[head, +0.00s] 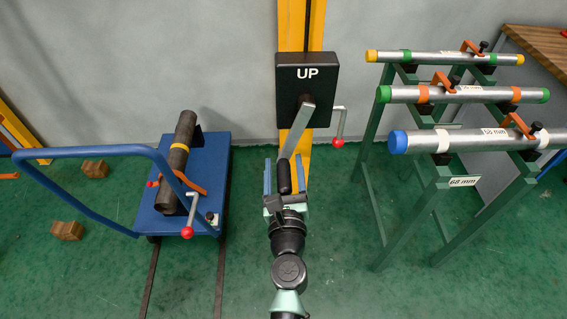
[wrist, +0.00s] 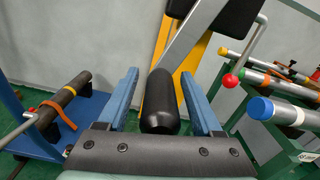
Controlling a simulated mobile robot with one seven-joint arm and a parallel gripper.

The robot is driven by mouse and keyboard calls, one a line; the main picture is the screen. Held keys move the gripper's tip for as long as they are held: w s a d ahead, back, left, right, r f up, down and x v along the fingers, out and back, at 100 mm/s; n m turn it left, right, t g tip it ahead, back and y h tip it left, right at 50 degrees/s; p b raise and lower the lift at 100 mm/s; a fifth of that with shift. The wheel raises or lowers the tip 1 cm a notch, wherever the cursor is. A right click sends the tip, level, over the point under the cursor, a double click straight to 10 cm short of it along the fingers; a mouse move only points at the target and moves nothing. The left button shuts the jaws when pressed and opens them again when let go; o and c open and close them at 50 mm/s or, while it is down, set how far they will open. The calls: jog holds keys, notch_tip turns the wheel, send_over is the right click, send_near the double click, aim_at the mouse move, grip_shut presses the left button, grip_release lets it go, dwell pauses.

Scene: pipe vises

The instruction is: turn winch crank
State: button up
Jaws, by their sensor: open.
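The winch is a black box (head: 306,90) marked "UP", mounted on a yellow post against the wall. Its flat metal crank arm (head: 298,130) slants down and a little left from the hub. A black cylindrical handle (head: 284,178) is at the arm's lower end. My gripper (head: 283,160) is open, with its blue fingers on either side of the handle. In the wrist view the handle (wrist: 160,102) lies between the fingers, with a visible gap to each. I cannot tell how deep it sits between them.
A small lever with a red ball (head: 338,144) hangs right of the winch. A blue cart (head: 218,165) with a dark pipe (head: 178,160) stands left on rails. A green rack (head: 425,180) with three metal pipes stands right. Wooden blocks (head: 67,230) lie on the floor far left.

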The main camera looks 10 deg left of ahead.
jog(key=shift+w+a, duration=0.15)
jog(key=shift+w, duration=0.2)
grip_shut()
dwell(1.3)
